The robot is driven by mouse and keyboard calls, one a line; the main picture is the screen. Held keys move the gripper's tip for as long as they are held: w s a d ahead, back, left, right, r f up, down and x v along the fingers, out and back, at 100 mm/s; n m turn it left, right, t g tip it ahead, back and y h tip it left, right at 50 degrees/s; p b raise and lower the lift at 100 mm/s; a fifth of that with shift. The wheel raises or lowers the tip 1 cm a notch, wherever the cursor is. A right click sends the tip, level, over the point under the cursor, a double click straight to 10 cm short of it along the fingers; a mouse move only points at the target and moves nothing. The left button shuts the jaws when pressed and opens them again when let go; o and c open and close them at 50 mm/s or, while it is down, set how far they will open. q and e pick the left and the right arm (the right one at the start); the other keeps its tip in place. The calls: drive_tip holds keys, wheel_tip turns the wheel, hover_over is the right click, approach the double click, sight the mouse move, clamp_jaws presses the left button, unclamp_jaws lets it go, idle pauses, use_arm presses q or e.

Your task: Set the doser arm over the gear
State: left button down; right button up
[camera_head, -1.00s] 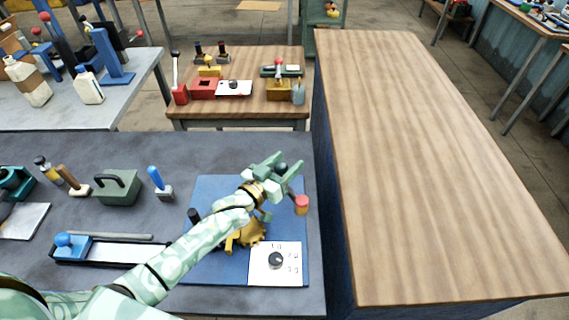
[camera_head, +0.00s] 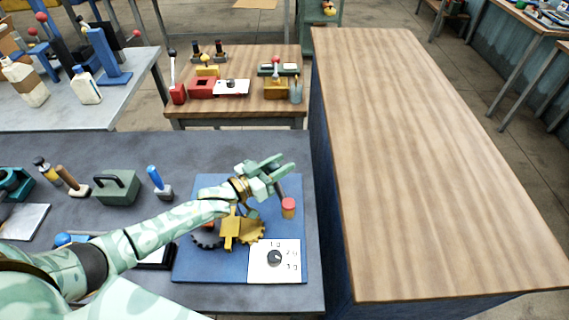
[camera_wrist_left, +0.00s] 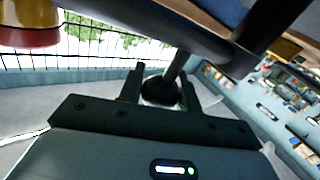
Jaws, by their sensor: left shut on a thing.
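My left gripper (camera_head: 280,168) is above the blue mat (camera_head: 205,272) and shut on a dark ball knob (camera_wrist_left: 160,92), seen between its fingers in the left wrist view. A rod joins the knob to a dark bar, apparently the doser arm (camera_wrist_left: 195,30). A red-capped yellow doser cup (camera_head: 289,208) is just right of and below the gripper; it also shows in the left wrist view (camera_wrist_left: 30,25). The gold gear (camera_head: 256,231) lies left of the cup, partly hidden by a yellow post (camera_head: 229,232). A dark gear (camera_head: 205,239) is left of it. My right gripper is out of view.
A white dial plate (camera_head: 288,271) marked in grams lies at the mat's front right. A green block with a handle (camera_head: 116,189) and a blue-handled tool (camera_head: 158,181) stand left. The wooden table (camera_head: 420,160) at right is bare.

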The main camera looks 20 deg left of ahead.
use_arm(q)
drive_tip(key=c, duration=1)
unclamp_jaws()
drive_tip(key=shift+a, duration=0.1)
wheel_tip(320, 180, up, 3)
drive_tip(key=shift+r+p, duration=0.1)
drive_tip(key=shift+p, duration=0.5)
wheel_tip(320, 180, up, 6)
drive_tip(key=p, duration=0.2)
hover_over(279, 191)
drive_tip(key=s+d+r+p, duration=0.1)
drive_tip(key=s+d+r, duration=0.2)
drive_tip(key=s, duration=0.5)
drive_tip(key=shift+s+r+p, duration=0.3)
drive_tip(key=shift+s+r, duration=0.05)
drive_tip(key=shift+r, duration=0.05)
drive_tip(key=shift+c, duration=0.3)
